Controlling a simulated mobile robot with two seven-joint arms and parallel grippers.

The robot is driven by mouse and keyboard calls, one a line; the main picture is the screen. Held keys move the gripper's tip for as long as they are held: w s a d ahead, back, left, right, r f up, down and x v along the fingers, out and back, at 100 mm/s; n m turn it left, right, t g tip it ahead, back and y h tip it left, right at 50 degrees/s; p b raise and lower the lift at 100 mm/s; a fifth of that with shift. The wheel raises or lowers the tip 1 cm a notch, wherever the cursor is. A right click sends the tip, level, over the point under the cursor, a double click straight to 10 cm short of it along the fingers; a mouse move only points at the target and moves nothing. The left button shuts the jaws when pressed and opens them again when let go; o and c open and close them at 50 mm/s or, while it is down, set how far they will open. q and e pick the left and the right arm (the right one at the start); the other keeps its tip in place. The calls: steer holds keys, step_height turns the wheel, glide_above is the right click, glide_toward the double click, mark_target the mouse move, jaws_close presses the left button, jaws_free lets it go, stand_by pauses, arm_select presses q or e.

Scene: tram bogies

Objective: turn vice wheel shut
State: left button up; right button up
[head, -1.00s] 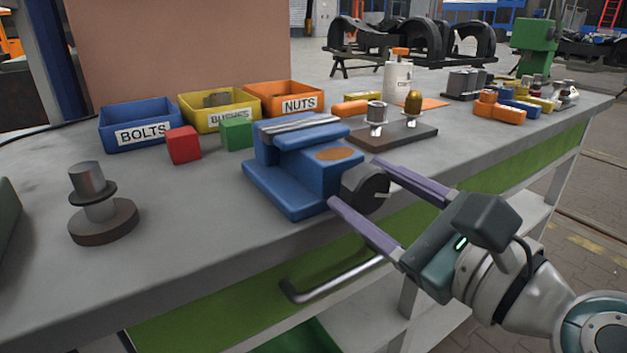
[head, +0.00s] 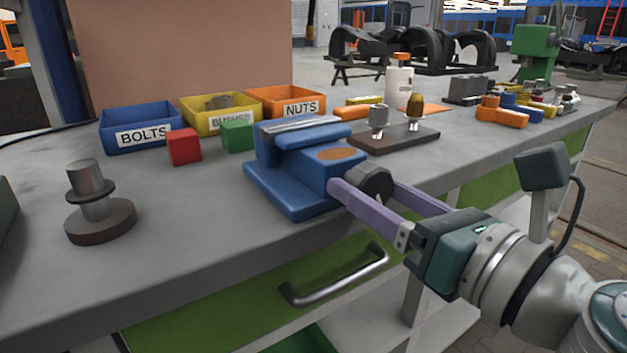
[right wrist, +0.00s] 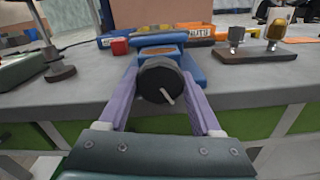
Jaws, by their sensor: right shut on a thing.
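The blue vice (head: 300,165) stands at the front edge of the grey bench, and it also shows in the right wrist view (right wrist: 190,70). Its dark round wheel (head: 372,184) faces the front. In the right wrist view the wheel (right wrist: 158,82) shows a pale handle pin on its face, pointing down and right. My right gripper (head: 372,196) is shut on the wheel, one purple finger on each side of the rim. In the right wrist view the fingers (right wrist: 158,92) flank it. My left gripper is not in view.
A blue bin (head: 112,143), a yellow bin (head: 190,122) and an orange bin (head: 262,108) stand behind the vice, with a red block (head: 184,146) and a green block (head: 237,135). A spindle on a round base (head: 100,222) stands left. A drawer handle (head: 340,280) sticks out below.

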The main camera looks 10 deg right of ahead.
steer(key=shift+m, duration=0.6)
stand_by(0.3)
steer(key=o, duration=1.4)
steer(key=shift+s, duration=0.1)
steer(key=b+v, duration=0.3)
steer(key=v, duration=0.6)
steer(key=shift+s+d, duration=0.15)
steer(key=shift+s, duration=0.2)
